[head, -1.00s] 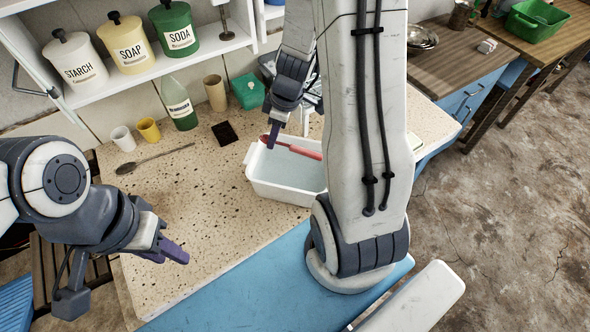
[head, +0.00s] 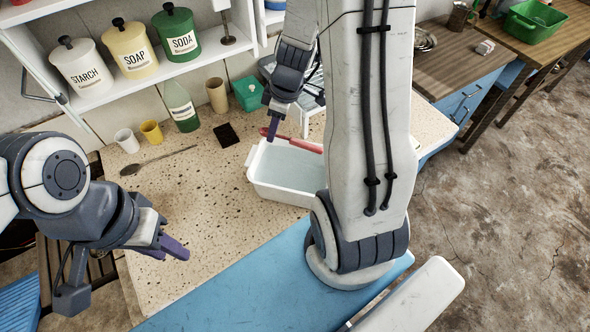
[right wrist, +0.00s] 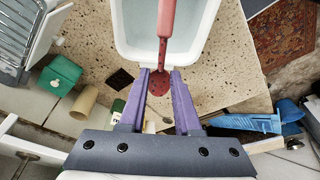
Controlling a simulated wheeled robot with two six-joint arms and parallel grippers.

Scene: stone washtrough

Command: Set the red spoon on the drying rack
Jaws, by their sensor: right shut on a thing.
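My right gripper (head: 271,118) is shut on the red spoon (head: 304,145) above the far side of the white basin. In the right wrist view the spoon's holed head (right wrist: 159,83) is between the purple fingers, and its handle (right wrist: 166,20) extends away over the basin. The drying rack (head: 313,106) stands behind my right gripper, largely hidden by my right arm; its wire part also shows at the upper left of the right wrist view (right wrist: 17,32). My left gripper (head: 172,247) hangs over the near left counter, away from the spoon; its finger gap is unclear.
The white basin (head: 256,178) holds water. A shelf with canisters overhangs the wall side. The counter's left middle is clear.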

